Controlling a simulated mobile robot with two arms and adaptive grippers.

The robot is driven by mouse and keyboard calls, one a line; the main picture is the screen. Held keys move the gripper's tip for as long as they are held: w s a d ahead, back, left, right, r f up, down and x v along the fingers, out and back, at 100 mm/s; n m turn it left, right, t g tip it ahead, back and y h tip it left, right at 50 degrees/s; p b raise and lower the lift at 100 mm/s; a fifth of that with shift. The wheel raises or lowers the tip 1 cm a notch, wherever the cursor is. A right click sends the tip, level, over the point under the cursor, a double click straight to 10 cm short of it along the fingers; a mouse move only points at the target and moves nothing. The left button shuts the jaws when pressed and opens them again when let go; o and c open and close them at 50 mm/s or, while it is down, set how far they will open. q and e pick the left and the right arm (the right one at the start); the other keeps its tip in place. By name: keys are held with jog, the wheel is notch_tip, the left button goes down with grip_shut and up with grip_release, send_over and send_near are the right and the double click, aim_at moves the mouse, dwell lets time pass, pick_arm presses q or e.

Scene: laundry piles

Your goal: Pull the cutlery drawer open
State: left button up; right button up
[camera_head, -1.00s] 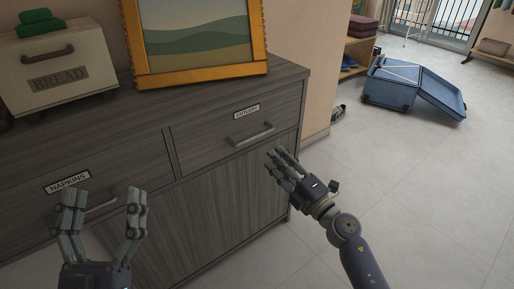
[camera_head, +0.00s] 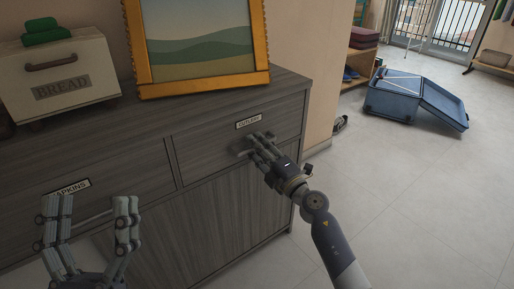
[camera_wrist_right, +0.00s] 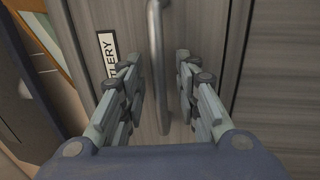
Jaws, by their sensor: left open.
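The cutlery drawer (camera_head: 212,145) is the upper right drawer of a grey wood sideboard, and its front looks flush with the cabinet. Its label (camera_head: 249,122) shows above the handle, and the label also shows in the right wrist view (camera_wrist_right: 108,55). My right gripper (camera_head: 258,146) is at the handle and hides most of it in the head view. In the right wrist view the bar handle (camera_wrist_right: 157,60) runs between the open fingers of my right gripper (camera_wrist_right: 160,85), with gaps on both sides. My left gripper (camera_head: 90,218) is open and empty, in front of the napkins drawer (camera_head: 95,185).
A bread box (camera_head: 70,80) with a green folded item (camera_head: 45,32) and a framed picture (camera_head: 200,50) stand on the sideboard top (camera_head: 190,112). An open blue suitcase (camera_head: 400,95) lies on the floor behind at right. The floor right of the sideboard is clear.

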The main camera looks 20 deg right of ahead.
grip_shut()
jog(key=shift+s, duration=0.1)
